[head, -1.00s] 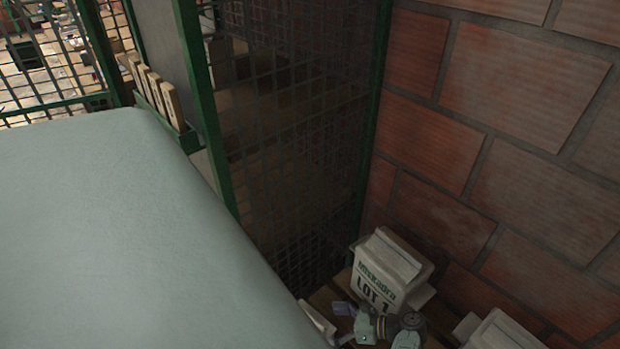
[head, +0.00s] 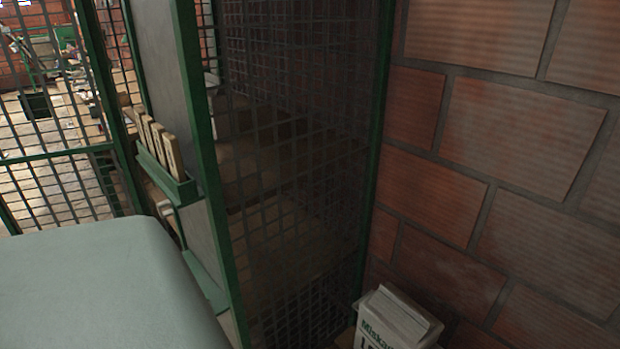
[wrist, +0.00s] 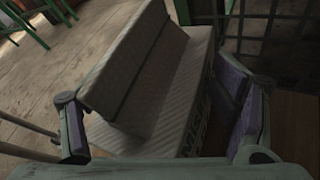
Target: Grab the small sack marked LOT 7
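A pale small sack (head: 388,333) with a folded top stands at the bottom edge of the head view, by the brick wall. Green lettering and a dark "L" show on its front; the frame edge cuts off the rest, so its lot number is not readable now. In the wrist view a pale, ribbed sack (wrist: 165,95) with dark letters on its right side fills the middle. My gripper (wrist: 160,120) has its fingers spread, one on each side of this sack. I cannot tell whether either finger touches it. My gripper is not visible in the head view.
A green-framed mesh partition (head: 290,170) stands left of the brick wall (head: 500,150). A green holder (head: 168,175) with several wooden slats is fixed to the panel. Plank floor (wrist: 45,70) shows in the wrist view.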

